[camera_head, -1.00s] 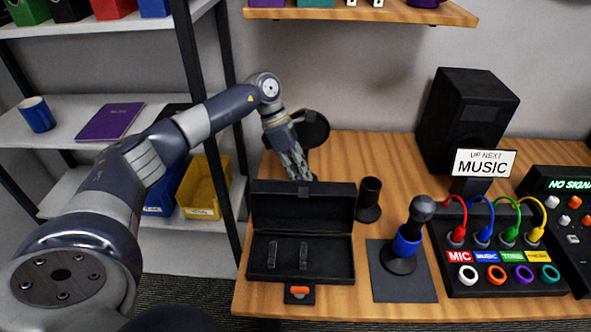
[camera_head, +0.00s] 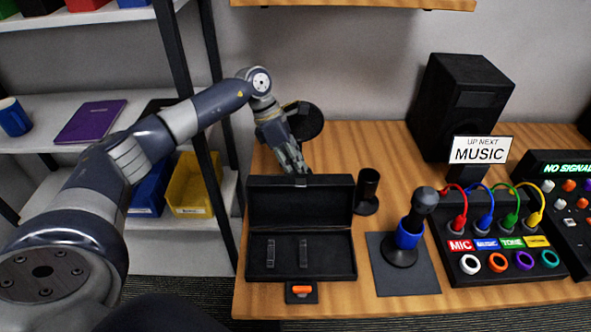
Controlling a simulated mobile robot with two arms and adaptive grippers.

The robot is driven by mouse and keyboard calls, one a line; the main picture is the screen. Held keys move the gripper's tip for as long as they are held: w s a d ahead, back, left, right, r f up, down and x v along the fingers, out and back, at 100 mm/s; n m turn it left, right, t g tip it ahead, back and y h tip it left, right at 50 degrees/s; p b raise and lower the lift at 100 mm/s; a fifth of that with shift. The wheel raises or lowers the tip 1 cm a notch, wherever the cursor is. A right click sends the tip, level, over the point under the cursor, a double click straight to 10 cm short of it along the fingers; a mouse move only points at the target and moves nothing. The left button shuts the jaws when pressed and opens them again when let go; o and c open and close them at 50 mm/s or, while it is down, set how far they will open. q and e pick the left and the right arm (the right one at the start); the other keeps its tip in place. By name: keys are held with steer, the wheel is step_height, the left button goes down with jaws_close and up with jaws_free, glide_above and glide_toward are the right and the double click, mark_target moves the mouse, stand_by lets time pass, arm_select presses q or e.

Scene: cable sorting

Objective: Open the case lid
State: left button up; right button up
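The black case (camera_head: 340,262) sits on the wooden table near its front left edge. Its lid (camera_head: 301,206) stands upright at the back, and the inside shows two small upright holders. An orange latch (camera_head: 301,290) shows on a dark tab at the case's front. My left gripper (camera_head: 299,168) is behind the raised lid, pointing down, with its fingertips partly hidden by the lid's top edge. I cannot tell whether its fingers are open or touching the lid. My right gripper is not in view.
A microphone (camera_head: 410,237) stands on a dark mat right of the case. A black cup-like holder (camera_head: 367,190) is beside the lid. A cable panel (camera_head: 500,236), speaker (camera_head: 464,108) and MUSIC sign (camera_head: 479,150) are further right. Shelves with a yellow bin (camera_head: 191,190) stand left.

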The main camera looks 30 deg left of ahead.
arm_select(q)
steer(key=shift+w+f, duration=0.1)
steer(key=shift+f, duration=0.1)
steer(key=v, duration=1.2)
steer(key=shift+a, duration=0.15)
steer(key=shift+w, duration=0.1)
